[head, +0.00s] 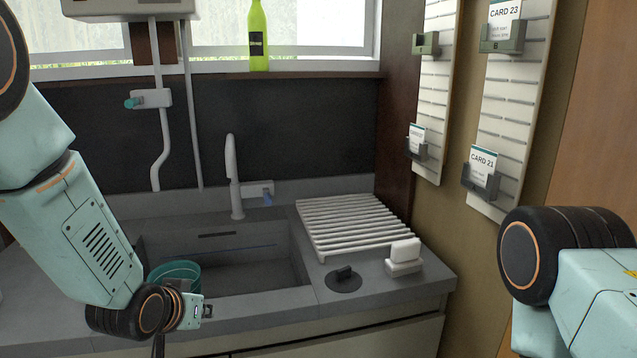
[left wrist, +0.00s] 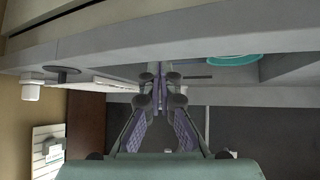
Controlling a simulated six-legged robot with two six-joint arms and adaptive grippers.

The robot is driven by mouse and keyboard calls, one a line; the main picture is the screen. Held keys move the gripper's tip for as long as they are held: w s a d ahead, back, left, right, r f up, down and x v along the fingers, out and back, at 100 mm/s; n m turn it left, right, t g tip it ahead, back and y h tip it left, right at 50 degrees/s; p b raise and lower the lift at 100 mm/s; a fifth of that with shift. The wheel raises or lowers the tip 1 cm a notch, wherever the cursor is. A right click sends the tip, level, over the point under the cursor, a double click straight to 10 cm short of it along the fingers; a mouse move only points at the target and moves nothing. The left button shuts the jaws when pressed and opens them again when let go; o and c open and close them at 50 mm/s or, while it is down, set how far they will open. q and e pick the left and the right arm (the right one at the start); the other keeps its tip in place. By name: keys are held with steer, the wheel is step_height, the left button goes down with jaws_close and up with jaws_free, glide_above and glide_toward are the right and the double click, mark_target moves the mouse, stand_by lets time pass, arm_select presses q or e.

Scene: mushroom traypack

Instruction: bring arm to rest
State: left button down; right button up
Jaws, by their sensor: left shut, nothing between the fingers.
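My left arm (head: 85,235) comes in from the left in the head view and bends down in front of the counter, with its wrist near the front edge of the sink. My left gripper (left wrist: 160,76) shows in the left wrist view with its fingers together and nothing between them. In the head view its fingers are mostly cut off by the lower edge. My right arm (head: 585,275) shows at the right, beside the wall, and its gripper is out of the picture.
A grey sink counter (head: 385,300) lies ahead, with a teal bucket (head: 177,272) in the basin, a tall faucet (head: 234,180), a white drying rack (head: 350,222) and a white block (head: 404,255). Card holders (head: 480,178) hang at the right. A green bottle (head: 258,40) stands on the sill.

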arm_select(q)
steer(key=s+f+g, duration=0.3)
steer(key=s+f, duration=0.4)
steer(key=s, duration=0.5)
steer(key=s+f+g+y, duration=0.1)
steer(key=s+f+g, duration=0.2)
steer(key=s+f, duration=0.5)
steer(key=s+a+f+n+g, duration=0.1)
steer(key=s+f+g, duration=0.2)
steer(key=s, duration=1.5)
step_height(320, 180, down, 4)
steer(key=shift+f, duration=0.15)
steer(key=c, duration=2.1)
jaws_free()
steer(key=shift+a, duration=0.1)
